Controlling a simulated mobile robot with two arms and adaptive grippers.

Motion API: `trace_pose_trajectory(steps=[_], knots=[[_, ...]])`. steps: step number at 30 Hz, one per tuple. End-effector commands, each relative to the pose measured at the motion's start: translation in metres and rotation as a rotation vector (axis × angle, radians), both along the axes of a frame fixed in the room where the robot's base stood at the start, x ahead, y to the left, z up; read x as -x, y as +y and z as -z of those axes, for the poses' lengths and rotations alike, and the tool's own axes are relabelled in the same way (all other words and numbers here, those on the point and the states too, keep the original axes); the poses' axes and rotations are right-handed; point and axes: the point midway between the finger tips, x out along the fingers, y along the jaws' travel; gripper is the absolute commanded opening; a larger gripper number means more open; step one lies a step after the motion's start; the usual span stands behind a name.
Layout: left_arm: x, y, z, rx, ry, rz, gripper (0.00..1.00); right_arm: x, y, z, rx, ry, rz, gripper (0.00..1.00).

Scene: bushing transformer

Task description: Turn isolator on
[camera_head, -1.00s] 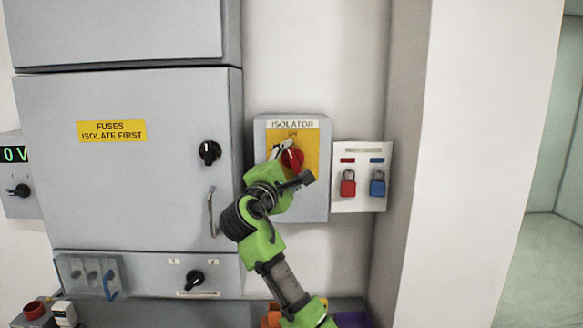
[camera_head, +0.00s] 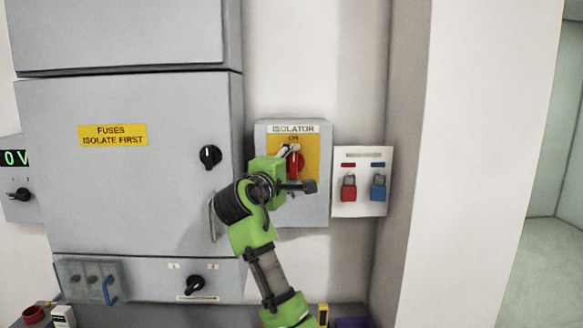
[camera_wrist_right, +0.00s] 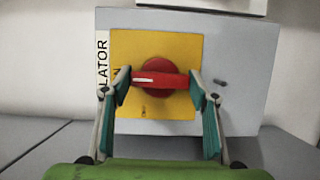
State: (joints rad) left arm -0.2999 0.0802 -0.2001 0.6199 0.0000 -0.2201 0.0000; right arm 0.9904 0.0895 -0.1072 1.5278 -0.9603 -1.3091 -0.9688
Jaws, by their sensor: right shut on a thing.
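The isolator (camera_head: 312,207) is a grey wall box with a white ISOLATOR label and a yellow plate (camera_head: 313,143) marked ON at the top. Its red rotary handle (camera_head: 294,165) stands about upright, and its white-marked end points up toward ON. My right gripper (camera_head: 290,151) is shut on the handle and partly hides it. In the right wrist view the box appears turned on its side, and the red handle (camera_wrist_right: 160,80) lies between the two fingertips of my right gripper (camera_wrist_right: 161,77). My left gripper is not in view.
A grey fuse cabinet (camera_head: 110,195) with a black knob (camera_head: 210,156) stands left of the isolator. A white panel (camera_head: 360,207) with a red padlock (camera_head: 348,188) and a blue padlock (camera_head: 378,188) is at its right. A wall corner lies farther right.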

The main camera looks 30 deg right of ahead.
Motion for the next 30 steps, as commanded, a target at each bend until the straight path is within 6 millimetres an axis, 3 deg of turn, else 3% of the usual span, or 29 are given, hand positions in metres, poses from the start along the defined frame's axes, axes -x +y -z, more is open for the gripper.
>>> trace_pose_trajectory(steps=[5,6,8,20,30], knots=[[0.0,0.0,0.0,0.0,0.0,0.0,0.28,0.0,0.0,0.001,-0.005,-0.002,0.001,0.32],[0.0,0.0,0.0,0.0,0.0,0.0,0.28,0.0,0.0,0.001,-0.005,-0.002,0.001,0.56],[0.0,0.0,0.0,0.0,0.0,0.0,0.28,0.0,0.0,0.001,-0.005,-0.001,0.001,0.71],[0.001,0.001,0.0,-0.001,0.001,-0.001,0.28,0.002,0.003,0.0,-0.001,0.0,-0.001,0.71],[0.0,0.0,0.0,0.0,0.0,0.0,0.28,0.038,0.053,0.001,-0.005,-0.002,-0.004,0.71]])
